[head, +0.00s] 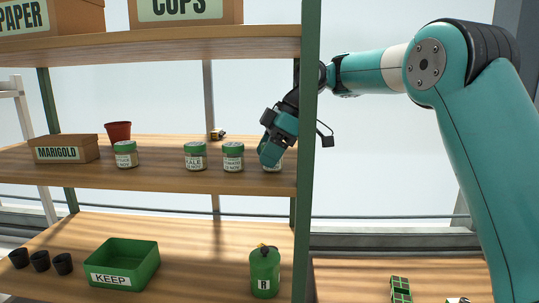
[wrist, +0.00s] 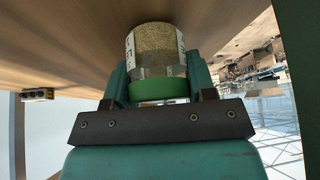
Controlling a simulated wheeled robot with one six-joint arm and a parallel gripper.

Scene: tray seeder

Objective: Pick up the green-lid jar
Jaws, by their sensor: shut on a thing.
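My gripper (head: 271,158) reaches down to the middle shelf beside the green post. It is shut on a green-lid jar (head: 272,169), which is mostly hidden behind the gripper in the head view. In the wrist view the jar (wrist: 155,50) sits between the two fingers (wrist: 158,85), with its green lid toward the palm and a white label partly showing. The jar appears to be at shelf level; I cannot tell whether it touches the board. Three other green-lid jars stand to the left: one (head: 233,158), a second (head: 195,157) and a third (head: 125,155).
The green post (head: 306,120) stands close to the right of my gripper. A MARIGOLD box (head: 66,149), a red pot (head: 118,131) and a small yellow-black item (head: 217,134) share the shelf. Below are a green KEEP bin (head: 130,258) and a green bottle (head: 264,275).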

